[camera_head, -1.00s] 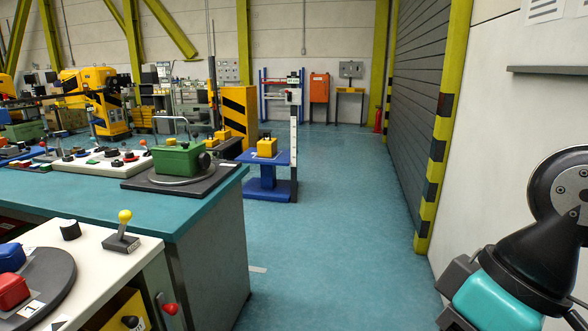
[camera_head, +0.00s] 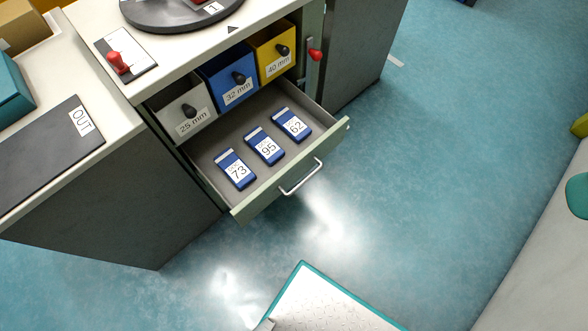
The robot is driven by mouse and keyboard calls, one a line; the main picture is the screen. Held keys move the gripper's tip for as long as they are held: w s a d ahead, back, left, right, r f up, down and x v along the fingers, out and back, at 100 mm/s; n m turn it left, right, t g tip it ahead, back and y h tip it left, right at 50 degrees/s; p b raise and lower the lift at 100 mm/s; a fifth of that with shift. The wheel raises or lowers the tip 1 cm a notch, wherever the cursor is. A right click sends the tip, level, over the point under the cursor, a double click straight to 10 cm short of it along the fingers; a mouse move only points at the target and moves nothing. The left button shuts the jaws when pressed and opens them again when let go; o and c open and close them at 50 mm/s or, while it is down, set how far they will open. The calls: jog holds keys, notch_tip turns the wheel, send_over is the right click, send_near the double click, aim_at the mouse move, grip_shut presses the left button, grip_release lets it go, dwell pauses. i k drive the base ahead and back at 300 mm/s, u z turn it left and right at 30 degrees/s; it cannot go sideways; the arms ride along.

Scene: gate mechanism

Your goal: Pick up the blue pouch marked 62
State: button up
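The blue pouch marked 62 (camera_head: 291,124) lies flat in an open drawer (camera_head: 339,136), at the right end of a row of three similar pouches. Its white label faces up. The pouch marked 95 (camera_head: 265,146) is beside it, and the pouch marked 73 (camera_head: 235,170) is at the left end. The pouches lie apart from one another, with nothing on top of them. My gripper is not in view.
The drawer has a metal handle (camera_head: 301,177) at its front. A red-knobbed lever (camera_head: 315,55) is at the cabinet's right. Open floor lies in front and right.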

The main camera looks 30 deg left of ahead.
aim_at(296, 130)
jog(key=z, duration=1.05)
jog(key=k, duration=0.65)
jog(key=u, duration=2.1)
